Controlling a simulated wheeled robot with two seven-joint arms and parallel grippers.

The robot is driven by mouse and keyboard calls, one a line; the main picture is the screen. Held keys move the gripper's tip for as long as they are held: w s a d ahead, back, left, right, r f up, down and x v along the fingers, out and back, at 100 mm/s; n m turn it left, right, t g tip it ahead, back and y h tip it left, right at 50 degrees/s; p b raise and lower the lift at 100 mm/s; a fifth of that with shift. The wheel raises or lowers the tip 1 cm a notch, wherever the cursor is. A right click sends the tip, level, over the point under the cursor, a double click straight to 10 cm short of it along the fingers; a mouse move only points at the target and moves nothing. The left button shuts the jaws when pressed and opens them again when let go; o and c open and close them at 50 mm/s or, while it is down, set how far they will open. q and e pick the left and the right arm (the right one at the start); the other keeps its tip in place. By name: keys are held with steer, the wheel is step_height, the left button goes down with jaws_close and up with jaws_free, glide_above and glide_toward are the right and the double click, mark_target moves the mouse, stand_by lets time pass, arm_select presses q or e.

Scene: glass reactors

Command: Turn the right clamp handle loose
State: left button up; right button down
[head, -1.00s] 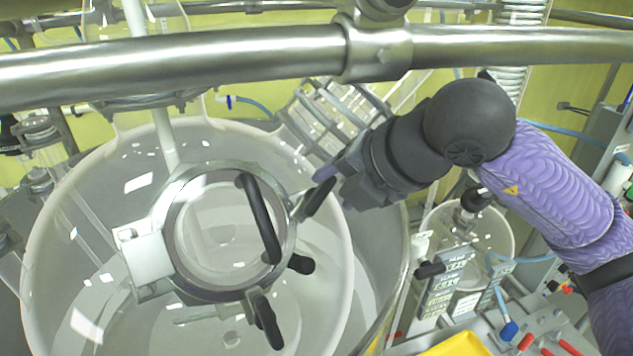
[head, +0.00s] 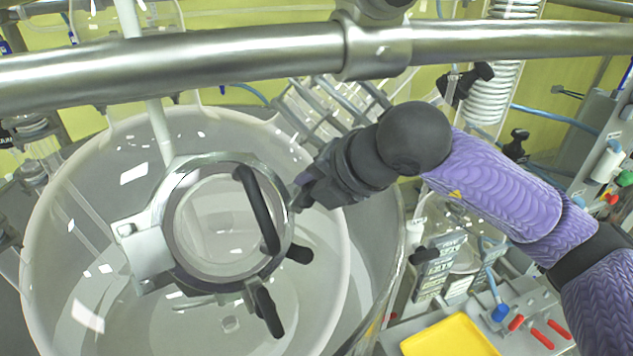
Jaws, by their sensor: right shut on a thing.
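A round glass lid in a metal ring (head: 178,262) sits on the large glass reactor vessel (head: 75,200), with a black bar handle (head: 257,210) across it. My right gripper (head: 301,191) is at the right edge of the ring, shut on the right clamp handle. The fingers and wrist hide most of that handle, so its angle cannot be told. A second black clamp handle (head: 266,309) hangs at the lower edge of the ring. A short black knob (head: 298,254) sticks out at the lower right. My left gripper is not in view.
A thick steel rail (head: 180,61) crosses above the vessel, in front of the view. A yellow tray (head: 450,337) and red-handled tools (head: 541,338) lie on the bench at lower right. A smaller glass vessel (head: 462,215) stands behind my right forearm.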

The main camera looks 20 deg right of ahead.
steer(key=shift+f+n+b, duration=0.15)
steer(key=shift+n+b, duration=0.85)
steer(key=shift+b, duration=0.15)
steer(key=n+h+b, duration=0.1)
steer(key=n+b, duration=0.4)
steer(key=n, duration=0.1)
steer(key=shift+a+n+h, duration=0.1)
steer(key=shift+n+h, duration=0.2)
steer(key=shift+r+n+h+b, duration=0.15)
steer(key=shift+n+b, duration=0.3)
steer(key=shift+n, duration=0.25)
steer(key=shift+r+n+h+b, duration=0.15)
steer(key=shift+n+b, duration=0.3)
steer(key=shift+n, duration=0.25)
steer(key=c, duration=0.6)
jaws_free()
